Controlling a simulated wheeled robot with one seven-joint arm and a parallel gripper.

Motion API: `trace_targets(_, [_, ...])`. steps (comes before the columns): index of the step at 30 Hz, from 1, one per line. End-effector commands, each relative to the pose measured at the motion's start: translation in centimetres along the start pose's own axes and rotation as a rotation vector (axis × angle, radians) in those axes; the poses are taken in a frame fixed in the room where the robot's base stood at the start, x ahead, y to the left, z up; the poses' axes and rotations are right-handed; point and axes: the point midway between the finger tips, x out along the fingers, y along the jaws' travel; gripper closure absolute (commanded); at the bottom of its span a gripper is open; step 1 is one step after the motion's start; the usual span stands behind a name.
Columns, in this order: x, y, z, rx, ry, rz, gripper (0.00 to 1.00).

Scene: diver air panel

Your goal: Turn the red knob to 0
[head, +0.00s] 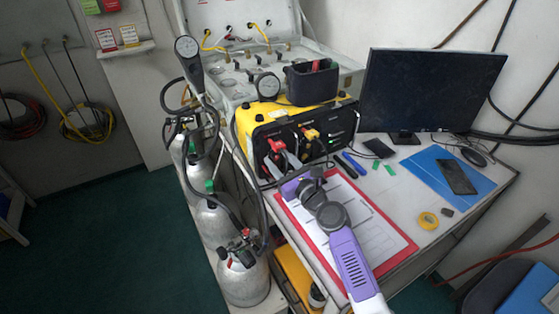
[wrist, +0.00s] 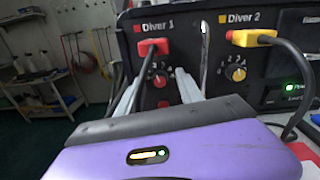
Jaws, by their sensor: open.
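The black air panel (wrist: 215,60) has a Diver 1 side and a Diver 2 side. The red knob (wrist: 160,81) sits under the Diver 1 label, below a red cable plug (wrist: 152,46). Small numbers ring the knob; its pointer's setting is too small to read. My gripper (wrist: 161,76) is open, with one pale finger to the left of the knob and one to the right. I cannot tell whether either finger touches it. In the head view my gripper (head: 284,162) is at the panel front, and the knob is not clearly visible there.
A yellow knob (wrist: 239,74) and yellow plug (wrist: 252,37) are on the Diver 2 side. Cables hang across the panel front. A red clipboard (head: 400,250) lies on the desk below my arm. A monitor (head: 430,90) stands right; gas cylinders (head: 243,278) stand left.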

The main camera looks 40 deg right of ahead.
Motion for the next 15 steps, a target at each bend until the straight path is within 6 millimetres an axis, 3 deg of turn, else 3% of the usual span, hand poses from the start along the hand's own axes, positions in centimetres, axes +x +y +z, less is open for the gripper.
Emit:
trace_targets(1, [-0.01, 0.00, 0.00, 0.000, 0.000, 0.000, 0.56])
trace_targets(8, [-0.03, -0.01, 0.00, 0.000, 0.000, 0.000, 1.00])
trace_targets(15, [-0.04, 0.00, 0.01, -0.006, 0.000, 0.000, 1.00])
